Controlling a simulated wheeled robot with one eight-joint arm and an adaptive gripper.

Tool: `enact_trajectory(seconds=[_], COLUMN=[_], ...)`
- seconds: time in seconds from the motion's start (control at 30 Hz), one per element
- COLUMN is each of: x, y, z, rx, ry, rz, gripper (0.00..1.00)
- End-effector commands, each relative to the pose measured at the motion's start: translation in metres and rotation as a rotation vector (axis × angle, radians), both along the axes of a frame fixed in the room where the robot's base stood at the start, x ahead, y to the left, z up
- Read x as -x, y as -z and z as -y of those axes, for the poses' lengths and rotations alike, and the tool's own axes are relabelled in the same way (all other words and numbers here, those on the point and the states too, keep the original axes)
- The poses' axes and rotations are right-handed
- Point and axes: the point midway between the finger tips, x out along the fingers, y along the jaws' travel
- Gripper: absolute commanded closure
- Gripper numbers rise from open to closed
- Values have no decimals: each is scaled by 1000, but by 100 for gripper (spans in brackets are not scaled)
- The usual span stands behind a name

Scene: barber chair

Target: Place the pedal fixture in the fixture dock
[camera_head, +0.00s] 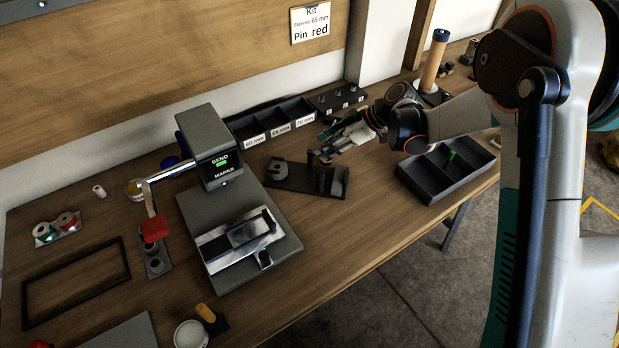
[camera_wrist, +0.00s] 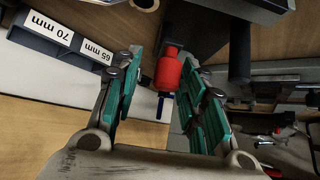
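My gripper (camera_head: 345,137) is at the back middle of the table, above and beside a black bracket-like piece (camera_head: 295,178) with a round post and an upright end. In the wrist view my gripper (camera_wrist: 160,65) has its teal-padded fingers apart. A red cylinder (camera_wrist: 168,72) with a thin blue tip shows between them, closer to the right finger; no clear grip on it shows. A silver plate-like fixture (camera_head: 216,249) lies on the grey bed of the bending machine (camera_head: 203,130). No label shows which piece is the pedal fixture or the fixture dock.
Behind my gripper stand the labelled length bins (camera_head: 249,142) and a black pin block (camera_head: 338,101). A black divided tray (camera_head: 430,192) is at the right edge. A red-handled tool (camera_head: 154,228) and a black frame (camera_head: 73,287) are on the left. Bare wood lies front right.

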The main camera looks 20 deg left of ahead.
Motion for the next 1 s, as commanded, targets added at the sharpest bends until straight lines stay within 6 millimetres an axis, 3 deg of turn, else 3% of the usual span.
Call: enact_trajectory(seconds=[0.27,0.53,0.57,0.73,1.0], x=[6,6,6,6,6], y=[31,33,33,33,32], z=[-26,-31,-31,-31,-31], rx=[0,0,0,0,-1], ry=[-1,0,0,0,0], rz=[0,0,0,0,0], gripper=[62,62,64,100,100])
